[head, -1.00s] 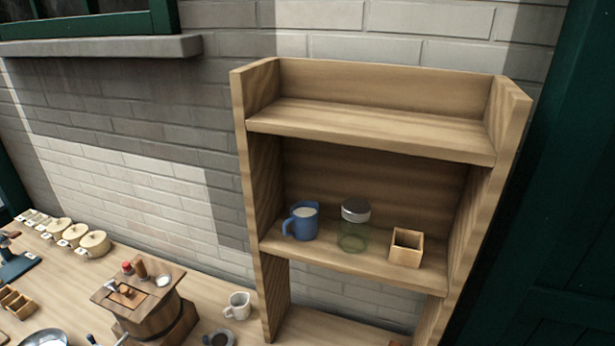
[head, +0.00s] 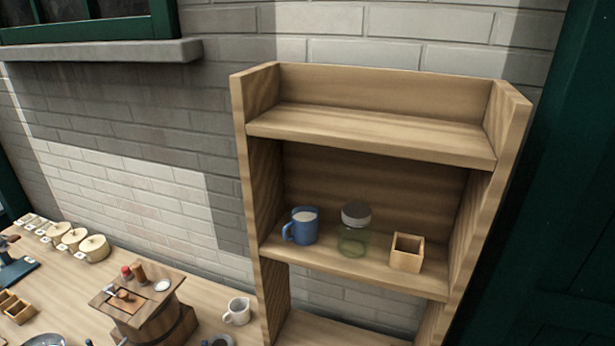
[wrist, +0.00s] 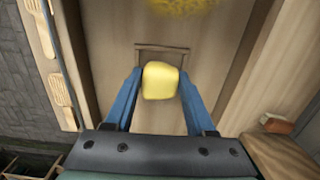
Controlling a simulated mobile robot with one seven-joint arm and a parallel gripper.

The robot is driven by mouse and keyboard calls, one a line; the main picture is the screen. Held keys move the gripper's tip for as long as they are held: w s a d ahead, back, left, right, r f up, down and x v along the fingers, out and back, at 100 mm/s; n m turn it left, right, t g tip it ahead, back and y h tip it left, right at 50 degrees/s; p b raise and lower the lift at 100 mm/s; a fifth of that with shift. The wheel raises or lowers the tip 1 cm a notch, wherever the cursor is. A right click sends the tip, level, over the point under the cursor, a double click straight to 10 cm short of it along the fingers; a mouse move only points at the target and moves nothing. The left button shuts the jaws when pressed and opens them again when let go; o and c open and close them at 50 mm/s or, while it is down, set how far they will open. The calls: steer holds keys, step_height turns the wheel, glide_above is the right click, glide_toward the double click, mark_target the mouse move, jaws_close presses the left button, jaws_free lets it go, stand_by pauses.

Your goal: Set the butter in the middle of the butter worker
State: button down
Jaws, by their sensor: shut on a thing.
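In the wrist view my gripper (wrist: 160,92) has its two blue fingers closed on a yellow block of butter (wrist: 160,80). Behind it lies a light wooden surface with raised side edges (wrist: 240,70), which looks like the butter worker; how high the butter is above it I cannot tell. A small wooden frame or handle (wrist: 162,48) shows just beyond the butter. The head view does not show my gripper or the butter.
In the wrist view, a grainy yellow patch (wrist: 182,5) is cut off at the top, and wooden utensils (wrist: 58,90) lie at left. In the head view a shelf (head: 370,150) holds a blue mug (head: 303,228), a jar (head: 354,235) and a wooden box (head: 406,255).

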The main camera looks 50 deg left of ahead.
steer(key=shift+f, duration=0.35)
steer(key=shift+r, duration=0.1)
stand_by(0.5)
steer(key=shift+c, duration=0.8)
jaws_free()
steer(key=c, duration=0.4)
steer(key=shift+r, duration=0.1)
steer(key=shift+w+d+r+p, duration=0.1)
steer(key=shift+r+p, duration=1.4)
steer(key=shift+p, duration=0.15)
steer(key=shift+d+r+p, duration=0.1)
steer(key=shift+r+p, duration=1.35)
steer(key=shift+p, duration=0.15)
